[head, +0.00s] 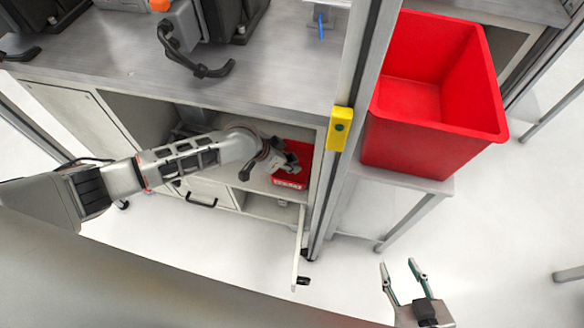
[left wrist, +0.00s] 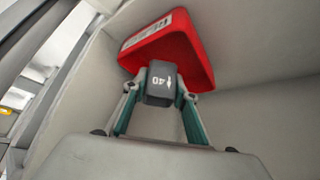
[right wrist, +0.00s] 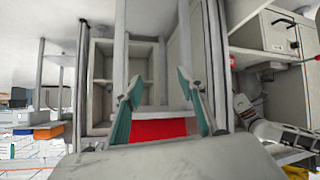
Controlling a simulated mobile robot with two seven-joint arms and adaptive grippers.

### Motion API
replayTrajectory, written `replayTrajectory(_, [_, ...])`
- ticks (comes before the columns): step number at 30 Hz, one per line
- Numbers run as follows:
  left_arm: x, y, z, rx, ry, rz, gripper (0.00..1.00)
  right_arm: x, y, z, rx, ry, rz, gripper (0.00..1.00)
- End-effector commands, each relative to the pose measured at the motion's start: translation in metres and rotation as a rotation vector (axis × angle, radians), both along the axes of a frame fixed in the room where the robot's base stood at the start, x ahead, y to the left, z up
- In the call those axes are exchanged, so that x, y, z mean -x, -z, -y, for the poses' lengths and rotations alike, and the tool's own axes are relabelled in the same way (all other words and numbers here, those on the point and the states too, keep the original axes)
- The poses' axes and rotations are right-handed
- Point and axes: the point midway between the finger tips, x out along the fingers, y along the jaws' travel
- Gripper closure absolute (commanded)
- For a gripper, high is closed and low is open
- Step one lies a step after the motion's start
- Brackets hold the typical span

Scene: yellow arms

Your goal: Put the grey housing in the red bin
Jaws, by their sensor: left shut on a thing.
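The grey housing (left wrist: 161,82) is a small dark grey block with white marking, seen in the left wrist view. My left gripper (left wrist: 160,90) is shut on it, one teal finger on each side. In the head view my left gripper (head: 284,166) is inside the open cabinet compartment below the worktop, in front of a small red box; the housing is hard to make out there. The large red bin (head: 436,139) stands open to the right of the upright post, and its visible floor is empty. My right gripper (head: 399,266) is open and empty at the lower right.
The small red box (head: 292,182) with a white label sits in the compartment; it also shows behind the housing (left wrist: 180,45). An upright post with a yellow block (head: 340,128) separates cabinet and bin. The worktop (head: 280,62) is above my left arm.

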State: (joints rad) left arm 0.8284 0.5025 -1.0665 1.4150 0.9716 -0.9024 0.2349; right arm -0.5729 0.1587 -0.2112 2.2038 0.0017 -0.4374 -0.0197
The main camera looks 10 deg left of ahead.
Motion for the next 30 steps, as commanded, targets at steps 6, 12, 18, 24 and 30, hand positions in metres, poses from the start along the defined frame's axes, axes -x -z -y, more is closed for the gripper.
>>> replayTrajectory(6, [0.003, 0.029, 0.001, 0.001, 0.000, -0.008, 0.91, 0.001, 0.009, 0.000, -0.001, -0.003, -0.010, 0.60])
replayTrajectory(12, [0.000, 0.053, 0.004, 0.002, 0.002, -0.005, 0.91, -0.001, 0.008, -0.004, -0.010, -0.007, -0.004, 0.60])
replayTrajectory(18, [-0.004, 0.046, 0.004, 0.001, 0.001, 0.004, 0.91, -0.007, -0.003, -0.005, -0.013, -0.009, 0.017, 0.60])
replayTrajectory(24, [-0.003, 0.051, 0.003, 0.002, 0.001, 0.003, 0.91, -0.006, 0.000, -0.005, -0.013, -0.009, 0.012, 0.60])
replayTrajectory(30, [-0.004, 0.050, 0.003, 0.001, 0.000, 0.003, 0.66, -0.005, 0.001, -0.005, -0.012, -0.010, 0.010, 0.60])
